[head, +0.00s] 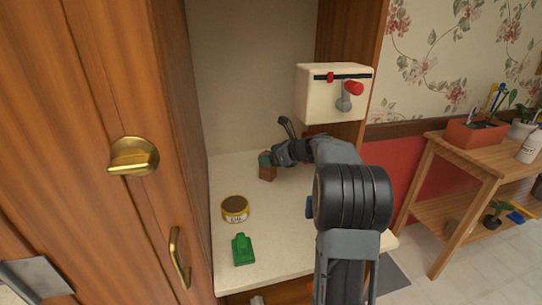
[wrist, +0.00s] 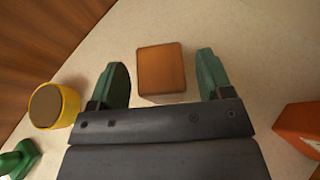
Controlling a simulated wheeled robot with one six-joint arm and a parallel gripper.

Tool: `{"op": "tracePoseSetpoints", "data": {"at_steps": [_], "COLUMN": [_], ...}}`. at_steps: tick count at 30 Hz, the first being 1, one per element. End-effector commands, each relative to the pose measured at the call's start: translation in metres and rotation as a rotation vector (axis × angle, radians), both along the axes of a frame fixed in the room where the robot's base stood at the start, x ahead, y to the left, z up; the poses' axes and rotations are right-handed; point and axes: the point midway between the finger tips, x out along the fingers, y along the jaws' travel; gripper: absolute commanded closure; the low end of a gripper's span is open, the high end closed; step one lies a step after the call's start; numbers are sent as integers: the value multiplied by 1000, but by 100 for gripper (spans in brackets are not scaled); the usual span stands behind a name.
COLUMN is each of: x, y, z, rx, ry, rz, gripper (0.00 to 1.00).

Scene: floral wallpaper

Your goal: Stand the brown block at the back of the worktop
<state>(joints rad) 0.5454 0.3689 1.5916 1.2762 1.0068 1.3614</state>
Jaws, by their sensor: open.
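The brown block (head: 267,173) stands on the pale worktop (head: 280,215), towards its back, partly covered by my gripper (head: 274,158) in the head view. In the wrist view the brown block (wrist: 162,72) lies between the two green fingers of my gripper (wrist: 162,65). The fingers are open, with a gap showing on each side of the block. The block's lower part and how it meets the worktop are hard to make out.
A yellow tin (head: 235,209) and a green object (head: 242,249) stand on the worktop's left side. A red object (wrist: 299,125) is at the right in the wrist view. A cream box with a red-knobbed lever (head: 333,92) is on the right wall.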

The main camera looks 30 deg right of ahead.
Motion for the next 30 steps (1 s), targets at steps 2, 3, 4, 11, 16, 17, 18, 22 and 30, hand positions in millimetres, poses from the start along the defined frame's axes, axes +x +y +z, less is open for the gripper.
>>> {"op": "tracePoseSetpoints", "data": {"at_steps": [2, 3, 4, 11, 16, 17, 18, 22, 30], "x": [0, 0, 0, -14, -44, -49, -56, -76, -104], "y": [0, 0, 0, -10, -29, -32, -36, -50, -66], "z": [0, 0, 1, 10, 9, 9, 9, 9, 9], "rx": [0, 0, 0, -1, 0, -2, -1, -1, -1], "ry": [0, 0, 0, 0, 0, 0, 0, 0, 0], "rz": [0, 0, 0, -4, -5, -5, -4, -4, -2], "gripper": [27, 27, 27, 27, 27, 27, 27, 27, 27]}}
